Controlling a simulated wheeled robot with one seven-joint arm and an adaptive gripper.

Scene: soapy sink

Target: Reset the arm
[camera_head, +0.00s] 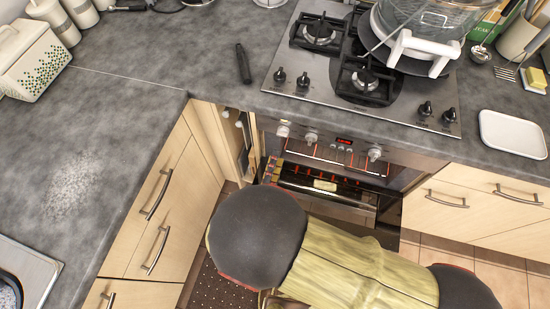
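My arm (345,262) fills the lower middle of the head view, in front of the oven. It has a dark rounded joint (258,235) and a yellow-green link that runs to the lower right, where another dark joint is cut off by the frame edge. My gripper is not recognisable in the view, so whether it is open or shut does not show. The arm hides part of the floor and the lower oven.
A sink (30,268) is cut off at the lower left. The oven (325,165) glows red under the hob (300,82), which bears a large glass pot (415,18). A dark utensil (243,64) and a white tray (512,134) lie on the counter. The left counter is mostly clear.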

